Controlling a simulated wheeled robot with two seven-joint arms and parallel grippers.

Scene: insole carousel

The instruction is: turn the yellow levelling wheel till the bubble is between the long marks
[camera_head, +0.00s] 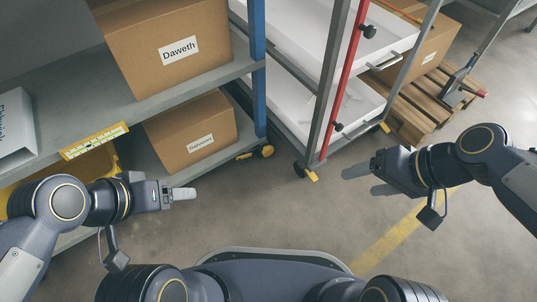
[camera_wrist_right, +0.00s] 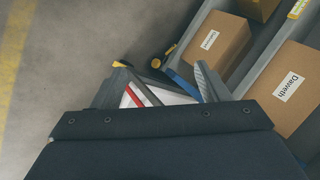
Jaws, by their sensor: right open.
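The yellow levelling wheel (camera_head: 266,151) sits low at the foot of the blue shelf post, on a dark stem. It also shows in the right wrist view (camera_wrist_right: 155,63). A yellow level strip (camera_head: 93,141) with dark marks is on the shelf edge at left; its bubble is too small to make out. My right gripper (camera_head: 366,180) is open and empty, above the floor to the right of the wheel and apart from it. My left gripper (camera_head: 182,194) is below and left of the wheel, touching nothing visible; its finger gap cannot be made out.
The grey shelf (camera_head: 92,118) holds cardboard boxes (camera_head: 190,60). A white-tray cart (camera_head: 312,100) with a red post and yellow-marked casters stands just right of the wheel. A wooden pallet (camera_head: 415,115) lies at the upper right. The floor in the middle is clear.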

